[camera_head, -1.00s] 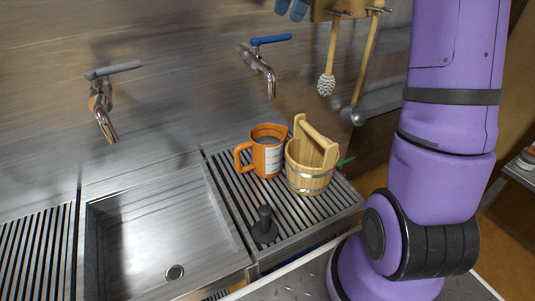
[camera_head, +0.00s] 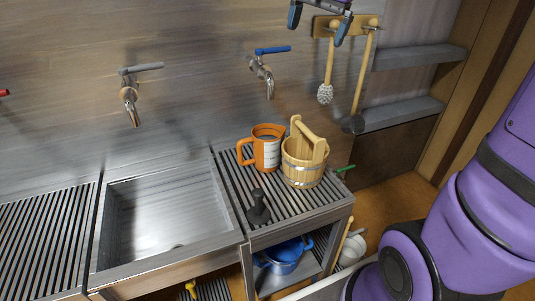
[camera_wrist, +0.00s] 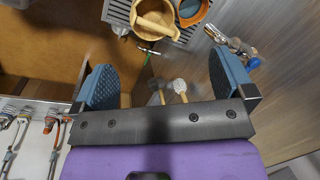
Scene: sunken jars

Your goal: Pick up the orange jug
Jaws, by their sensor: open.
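The orange jug (camera_head: 267,150) stands upright on the slatted drainboard (camera_head: 233,181) to the right of the sink. Its handle points left and a pale label shows on its front. A wooden bucket (camera_head: 296,173) stands close at its right. My gripper (camera_head: 323,17) is at the top edge of the head view, high above the jug and to its right, partly cut off. In the wrist view my gripper (camera_wrist: 165,85) is open with nothing between its blue pads. The jug (camera_wrist: 192,12) shows there at the top, partly cut off, beyond the fingers.
A dark plunger-like object (camera_head: 259,210) stands in front of the jug. A tap with a blue lever (camera_head: 262,70) juts from the wall above it. The sink (camera_head: 165,220) is empty. A blue pot (camera_head: 286,257) sits below.

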